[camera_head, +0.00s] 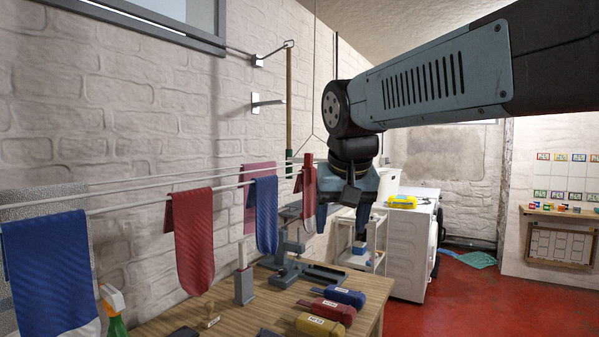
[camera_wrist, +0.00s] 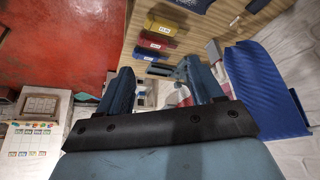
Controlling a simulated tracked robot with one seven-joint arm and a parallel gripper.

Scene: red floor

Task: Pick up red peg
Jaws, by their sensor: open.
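A small red upright piece (camera_head: 307,160), which looks like the red peg, sits on the clothes line at the top of the far red cloth (camera_head: 308,188). My gripper (camera_head: 343,214) points down just right of that cloth and appears lower than the red piece. Its two fingers are apart. In the wrist view my gripper (camera_wrist: 163,84) is open, and nothing is clearly held between its fingers. I cannot make out the red piece there; red and white cloth shows beyond the fingers.
A wooden table (camera_head: 375,300) holds red (camera_head: 333,309), blue (camera_head: 345,296) and yellow (camera_head: 320,327) labelled objects and a grey stand (camera_head: 295,268). Other cloths hang along the line by the brick wall. A white machine (camera_head: 410,255) stands behind. Red floor (camera_head: 490,300) is clear at right.

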